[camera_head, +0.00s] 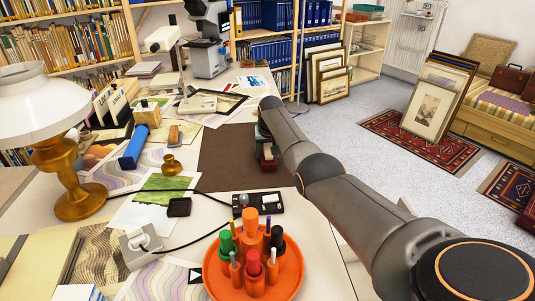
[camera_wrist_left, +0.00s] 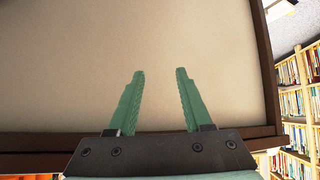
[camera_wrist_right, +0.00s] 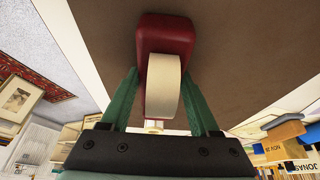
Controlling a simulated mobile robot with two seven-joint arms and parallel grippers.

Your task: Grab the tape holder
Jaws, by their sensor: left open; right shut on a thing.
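The tape holder (camera_wrist_right: 165,35) is red with a wide off-white tape roll (camera_wrist_right: 163,85). In the right wrist view it sits between the fingers of my right gripper (camera_wrist_right: 160,76), which is shut on it. In the head view, part of the red holder (camera_head: 268,158) shows at the right edge of the brown desk mat (camera_head: 222,165), partly hidden by my right arm. I cannot tell whether it touches the mat. My left gripper (camera_wrist_left: 160,72) is open and empty, before a pale panel with a dark frame (camera_wrist_left: 215,60); it is outside the head view.
An orange pen organiser (camera_head: 285,280) stands at the desk's front. Framed prints (camera_head: 432,105) lean beyond. The mat's middle is clear.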

